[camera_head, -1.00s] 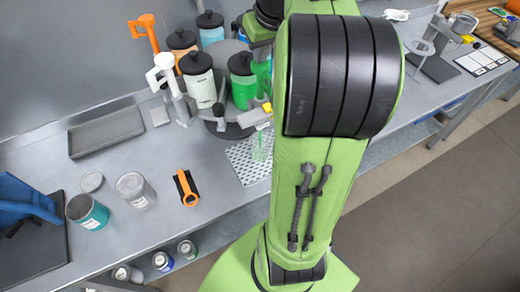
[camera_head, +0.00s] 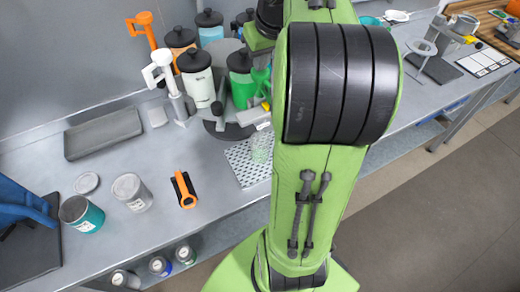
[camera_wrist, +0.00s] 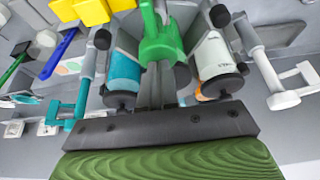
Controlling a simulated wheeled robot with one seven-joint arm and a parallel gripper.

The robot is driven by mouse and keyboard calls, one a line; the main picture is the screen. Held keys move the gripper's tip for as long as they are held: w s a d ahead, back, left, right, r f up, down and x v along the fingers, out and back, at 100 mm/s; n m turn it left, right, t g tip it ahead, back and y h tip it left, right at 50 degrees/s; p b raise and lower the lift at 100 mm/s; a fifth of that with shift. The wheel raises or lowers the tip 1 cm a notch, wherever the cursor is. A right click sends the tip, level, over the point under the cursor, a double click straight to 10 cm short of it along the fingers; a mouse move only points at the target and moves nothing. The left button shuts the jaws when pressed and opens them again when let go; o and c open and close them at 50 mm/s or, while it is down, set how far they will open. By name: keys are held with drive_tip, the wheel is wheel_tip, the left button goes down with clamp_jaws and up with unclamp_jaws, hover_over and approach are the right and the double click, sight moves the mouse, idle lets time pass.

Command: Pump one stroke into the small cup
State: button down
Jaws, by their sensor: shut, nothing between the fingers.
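The small cup (camera_head: 260,148) is clear, with a green tint inside. It stands upright on a perforated pale mat (camera_head: 240,165), in front of the round stand. The green canister (camera_head: 241,80) with a black lid is on the stand behind it. Its green pump handle (camera_head: 262,78) is partly hidden by my arm in the head view. In the wrist view the green pump (camera_wrist: 165,40) stands just beyond my gripper (camera_wrist: 163,82), whose fingers are shut and empty. Whether they touch the pump is unclear. My arm hides the gripper in the head view.
White (camera_head: 198,78) and other canisters share the stand. White (camera_head: 160,72) and orange (camera_head: 143,22) pump handles rise beside them. A grey tray (camera_head: 103,133), a teal can (camera_head: 82,214), a grey can (camera_head: 132,192) and an orange tool (camera_head: 184,190) lie left.

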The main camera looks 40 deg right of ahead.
drive_tip(key=shift+r+p, duration=2.8)
drive_tip(key=shift+r, duration=0.05)
wheel_tip(320, 180, up, 6)
drive_tip(key=shift+f+p, duration=0.1)
drive_tip(key=shift+p, duration=1)
